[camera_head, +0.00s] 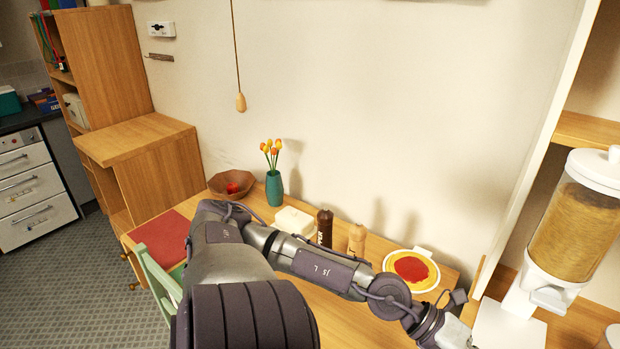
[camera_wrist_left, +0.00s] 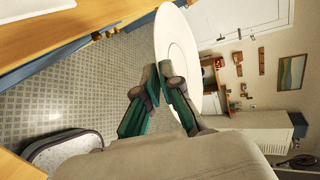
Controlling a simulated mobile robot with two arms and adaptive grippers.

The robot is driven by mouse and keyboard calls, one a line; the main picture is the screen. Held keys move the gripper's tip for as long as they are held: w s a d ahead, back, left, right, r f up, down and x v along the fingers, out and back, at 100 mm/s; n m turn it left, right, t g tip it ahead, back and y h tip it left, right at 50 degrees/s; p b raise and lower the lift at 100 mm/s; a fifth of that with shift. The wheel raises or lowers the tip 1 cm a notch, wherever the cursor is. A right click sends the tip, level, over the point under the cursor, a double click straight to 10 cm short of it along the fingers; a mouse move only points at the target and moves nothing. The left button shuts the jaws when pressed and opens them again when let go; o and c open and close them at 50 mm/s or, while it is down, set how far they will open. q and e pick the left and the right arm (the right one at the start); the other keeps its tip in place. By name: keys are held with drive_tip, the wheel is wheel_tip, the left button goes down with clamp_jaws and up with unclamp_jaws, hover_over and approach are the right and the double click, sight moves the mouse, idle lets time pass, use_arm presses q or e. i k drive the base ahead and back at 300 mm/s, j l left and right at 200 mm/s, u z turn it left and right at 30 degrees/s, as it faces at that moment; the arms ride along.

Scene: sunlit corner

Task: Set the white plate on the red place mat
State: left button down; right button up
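The red place mat (camera_head: 163,236) lies bare on the left end of the wooden table, partly hidden by my left arm. My left arm reaches across the table to the right; its gripper is cut off at the bottom right edge of the head view. In the left wrist view the white plate (camera_wrist_left: 180,48) is tilted on edge at the fingertips of my left gripper (camera_wrist_left: 158,76). The fingers are closed together on its rim. The plate is not seen in the head view. My right gripper is in neither view.
On the table (camera_head: 345,318) stand a wooden bowl (camera_head: 233,187), a teal vase (camera_head: 274,188), a white dish (camera_head: 294,222), two mills (camera_head: 324,228) and a plate of red food (camera_head: 413,269). A green chair (camera_head: 157,270) stands in front. A cereal dispenser (camera_head: 577,225) is right.

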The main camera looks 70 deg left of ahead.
sight(169, 235)
drive_tip(key=k+j+u, duration=0.2)
drive_tip(key=u, duration=0.3)
drive_tip(key=k+j+u, duration=0.15)
drive_tip(key=u, duration=0.35)
drive_tip(key=j+u, duration=0.45)
drive_tip(key=k+j+u, duration=0.1)
drive_tip(key=j, duration=0.65)
drive_tip(key=k+j+u, duration=0.15)
drive_tip(key=j, duration=0.6)
drive_tip(key=j+u, duration=0.1)
drive_tip(key=j, duration=0.65)
